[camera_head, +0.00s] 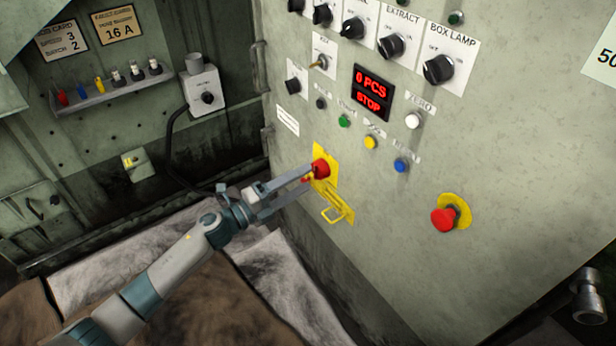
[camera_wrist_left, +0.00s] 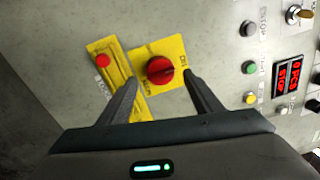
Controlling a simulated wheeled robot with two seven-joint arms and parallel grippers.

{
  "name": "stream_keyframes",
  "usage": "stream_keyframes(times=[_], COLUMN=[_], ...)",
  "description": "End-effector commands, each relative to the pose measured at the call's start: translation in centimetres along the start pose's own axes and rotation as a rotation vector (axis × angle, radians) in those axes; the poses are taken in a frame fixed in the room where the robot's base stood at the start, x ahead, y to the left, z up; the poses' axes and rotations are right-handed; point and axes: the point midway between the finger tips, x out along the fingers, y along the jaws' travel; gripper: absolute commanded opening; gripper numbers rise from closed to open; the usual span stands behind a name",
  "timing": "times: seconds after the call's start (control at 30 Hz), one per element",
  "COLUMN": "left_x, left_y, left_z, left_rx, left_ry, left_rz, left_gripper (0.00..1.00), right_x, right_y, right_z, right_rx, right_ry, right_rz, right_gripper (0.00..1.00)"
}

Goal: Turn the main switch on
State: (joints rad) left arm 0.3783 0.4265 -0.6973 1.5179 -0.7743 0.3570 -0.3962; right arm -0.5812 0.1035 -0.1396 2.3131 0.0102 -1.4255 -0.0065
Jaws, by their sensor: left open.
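The main switch (camera_head: 321,167) is a red rotary knob on a yellow plate, on the front of the grey-green cabinet. In the left wrist view the red knob (camera_wrist_left: 160,70) shows between my fingers, a little beyond their tips. My left gripper (camera_head: 305,180) is open, its two fingers pointing at the knob from the left. In the left wrist view the open left gripper (camera_wrist_left: 158,82) has one finger on each side of the knob. I cannot tell whether either finger touches it. My right gripper is not in view.
A red mushroom button (camera_head: 444,219) on a yellow ring is to the right. A red display (camera_head: 371,92) reads "0 PCS STOP", with coloured push buttons around it. Black knobs line the panel's top.

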Motion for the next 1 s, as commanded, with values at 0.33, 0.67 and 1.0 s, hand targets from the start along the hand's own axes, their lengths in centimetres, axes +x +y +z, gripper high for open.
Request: stream_keyframes(times=[0.33,0.67,1.0], left_x=[-7.2,-12.5,-13.8], left_y=[0.3,0.3,0.1], left_z=[-0.1,-0.1,-0.1], left_rx=[-0.001,-0.001,0.000], left_ry=[0.000,0.000,0.002], left_rz=[0.003,0.003,0.001], left_gripper=[0.59,0.59,0.59], right_x=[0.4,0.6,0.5], right_y=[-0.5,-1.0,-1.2], right_z=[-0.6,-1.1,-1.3], right_rx=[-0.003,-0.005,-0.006], right_ry=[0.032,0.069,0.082], right_rz=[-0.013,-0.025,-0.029], right_gripper=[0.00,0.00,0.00])
